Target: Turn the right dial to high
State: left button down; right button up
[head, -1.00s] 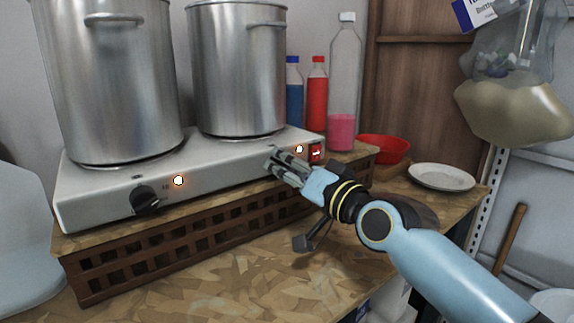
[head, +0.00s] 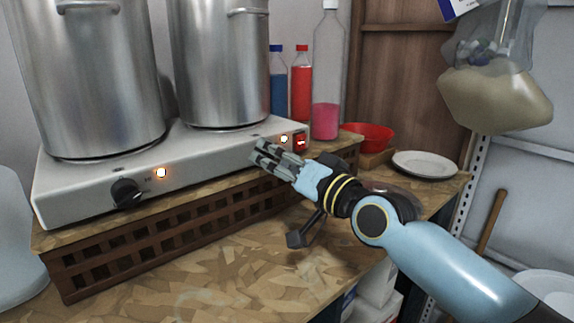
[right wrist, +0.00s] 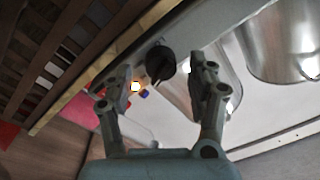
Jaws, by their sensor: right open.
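The white two-plate hot plate (head: 205,160) stands on a brown lattice stand. Its right dial is hidden behind my right gripper in the head view. In the right wrist view the black right dial (right wrist: 160,62) shows between the two fingers, a little beyond their tips, with a pale pointer line. I cannot read its setting. My right gripper (head: 259,154) is open and empty, close in front of the panel at that dial. The right indicator light (head: 284,139) glows beside it. The left dial (head: 126,192) is black, with its own lit lamp. My left gripper is out of view.
Two large steel pots (head: 222,65) stand on the plates. A red lit switch (head: 300,142) is at the panel's right end. Bottles (head: 327,90), a red bowl (head: 368,137) and a white plate (head: 425,164) stand to the right. The counter in front is clear.

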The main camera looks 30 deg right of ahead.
jog(key=s, duration=0.3)
jog(key=s+d, duration=0.1)
jog(key=s, duration=0.1)
jog(key=shift+s+f, duration=0.15)
jog(key=shift+s, duration=0.2)
